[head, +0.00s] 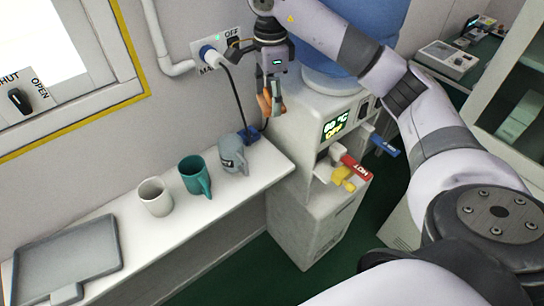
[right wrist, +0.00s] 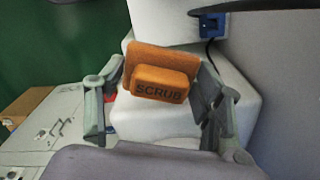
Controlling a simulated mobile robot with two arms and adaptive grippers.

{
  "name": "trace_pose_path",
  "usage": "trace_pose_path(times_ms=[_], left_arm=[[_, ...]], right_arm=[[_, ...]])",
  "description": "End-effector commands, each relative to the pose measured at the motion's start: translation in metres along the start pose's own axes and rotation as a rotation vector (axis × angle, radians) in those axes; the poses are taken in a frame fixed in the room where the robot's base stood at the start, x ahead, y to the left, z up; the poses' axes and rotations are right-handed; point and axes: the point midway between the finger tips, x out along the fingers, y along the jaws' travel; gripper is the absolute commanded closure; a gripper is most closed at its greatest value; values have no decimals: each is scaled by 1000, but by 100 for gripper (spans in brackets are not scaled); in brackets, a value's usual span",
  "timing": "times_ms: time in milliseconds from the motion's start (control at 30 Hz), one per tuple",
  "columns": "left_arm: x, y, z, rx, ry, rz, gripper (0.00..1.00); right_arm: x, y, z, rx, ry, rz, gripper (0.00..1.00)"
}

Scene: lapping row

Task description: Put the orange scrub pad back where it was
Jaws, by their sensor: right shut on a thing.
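The orange scrub pad (right wrist: 160,76) is held between the fingers of my right gripper (head: 269,100). In the right wrist view it faces the camera and shows the word SCRUB. In the head view the pad (head: 263,104) is a small orange patch, partly hidden by the fingers. My right gripper is shut on it and is up in the air beside the white water dispenser (head: 309,104), above the right end of the white shelf (head: 235,197). My left gripper is not in view.
A grey mug (head: 232,153), a teal mug (head: 194,175) and a white mug (head: 155,197) stand on the shelf. A grey tray (head: 68,262) lies at its left end.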

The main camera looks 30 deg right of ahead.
Motion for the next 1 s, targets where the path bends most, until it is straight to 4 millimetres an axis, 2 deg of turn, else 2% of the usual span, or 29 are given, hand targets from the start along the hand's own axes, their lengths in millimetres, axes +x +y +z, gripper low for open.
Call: trace_pose_path(times_ms=[267,500,600,867,1000], left_arm=[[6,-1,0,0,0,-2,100],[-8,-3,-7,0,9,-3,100],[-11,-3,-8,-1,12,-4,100],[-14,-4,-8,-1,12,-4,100],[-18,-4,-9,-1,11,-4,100]], right_arm=[[64,2,-2,20,3,11,64],[122,1,-2,20,3,8,64],[140,1,-2,19,2,6,64],[161,0,-1,17,1,4,64],[180,1,-1,18,2,7,64]])
